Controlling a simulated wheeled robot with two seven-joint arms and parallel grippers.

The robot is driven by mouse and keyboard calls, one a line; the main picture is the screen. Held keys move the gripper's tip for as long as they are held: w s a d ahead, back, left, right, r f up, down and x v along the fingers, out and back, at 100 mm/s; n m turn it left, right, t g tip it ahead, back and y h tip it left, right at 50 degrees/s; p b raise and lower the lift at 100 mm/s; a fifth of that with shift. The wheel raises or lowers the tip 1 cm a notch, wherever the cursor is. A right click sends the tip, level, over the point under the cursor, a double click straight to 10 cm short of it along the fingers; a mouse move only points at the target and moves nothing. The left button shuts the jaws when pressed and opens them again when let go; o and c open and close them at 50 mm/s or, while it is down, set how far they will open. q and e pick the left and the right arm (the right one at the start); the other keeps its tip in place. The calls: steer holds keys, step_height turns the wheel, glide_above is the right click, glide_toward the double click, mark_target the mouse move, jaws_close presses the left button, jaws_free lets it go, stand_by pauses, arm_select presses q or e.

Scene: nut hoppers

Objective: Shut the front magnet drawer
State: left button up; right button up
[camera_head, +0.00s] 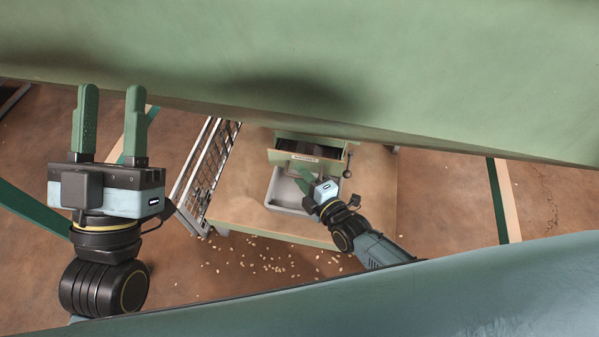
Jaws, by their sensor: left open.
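The front magnet drawer appears to be the green-fronted drawer (293,158) with a small label, low on the machine in the middle of the view. A dark gap shows behind its front, so it looks pulled out. My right gripper (300,177) is just in front of and below the drawer front, over a grey tray. Its green fingers overlap in this view, so their opening and any contact with the drawer cannot be made out. My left gripper (112,92) is open and empty at the left, fingers pointing up the picture, well away from the drawer.
A large green hopper body (400,70) spans the top of the view. The grey tray (284,204) sits below the drawer, with a black ball-ended lever (347,173) to its right. A wire mesh guard (207,165) stands at left. Small pale bits (262,267) litter the floor.

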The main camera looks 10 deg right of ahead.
arm_select(q)
steer(key=shift+r, duration=0.15)
arm_select(e)
steer(key=shift+w+a, duration=0.15)
steer(key=shift+w, duration=0.1)
steer(key=shift+c, duration=0.4)
jaws_close()
